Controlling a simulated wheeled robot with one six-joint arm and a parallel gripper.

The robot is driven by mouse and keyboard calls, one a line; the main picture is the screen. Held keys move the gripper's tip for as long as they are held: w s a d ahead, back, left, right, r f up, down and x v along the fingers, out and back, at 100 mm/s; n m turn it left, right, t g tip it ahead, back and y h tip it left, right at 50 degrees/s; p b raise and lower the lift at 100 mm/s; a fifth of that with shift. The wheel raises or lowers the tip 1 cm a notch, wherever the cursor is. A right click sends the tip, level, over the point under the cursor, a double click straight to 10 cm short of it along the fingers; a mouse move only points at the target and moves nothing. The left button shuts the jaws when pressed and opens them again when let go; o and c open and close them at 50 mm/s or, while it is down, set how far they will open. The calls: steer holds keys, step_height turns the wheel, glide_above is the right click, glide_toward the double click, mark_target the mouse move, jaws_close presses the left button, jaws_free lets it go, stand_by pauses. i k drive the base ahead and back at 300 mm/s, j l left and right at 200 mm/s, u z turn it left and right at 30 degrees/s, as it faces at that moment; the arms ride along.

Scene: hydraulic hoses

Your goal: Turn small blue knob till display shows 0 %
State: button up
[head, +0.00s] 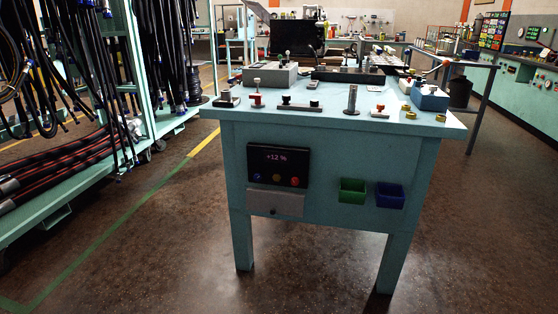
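The display (277,158) is on a black panel on the front of a teal workbench, and it reads +12 %. Below the readout is a row of small knobs. The small blue knob (257,178) is at the left of the row, dark and hard to make out. An orange-yellow knob (276,177) is in the middle and a red knob (295,181) is at the right. My gripper is not in the head view.
The teal workbench (335,150) carries small fittings and tools on top. A green bin (352,190) and a blue bin (390,195) hang right of the panel. A hose rack (150,110) stands at the left. The floor before the bench is clear.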

mark_target(257, 177)
steer(key=i+j+z, duration=0.25)
steer(key=j+z, duration=0.2)
steer(key=j, duration=0.2)
steer(key=i+j+z, duration=0.1)
steer(key=j+z, duration=0.15)
steer(key=j, duration=0.1)
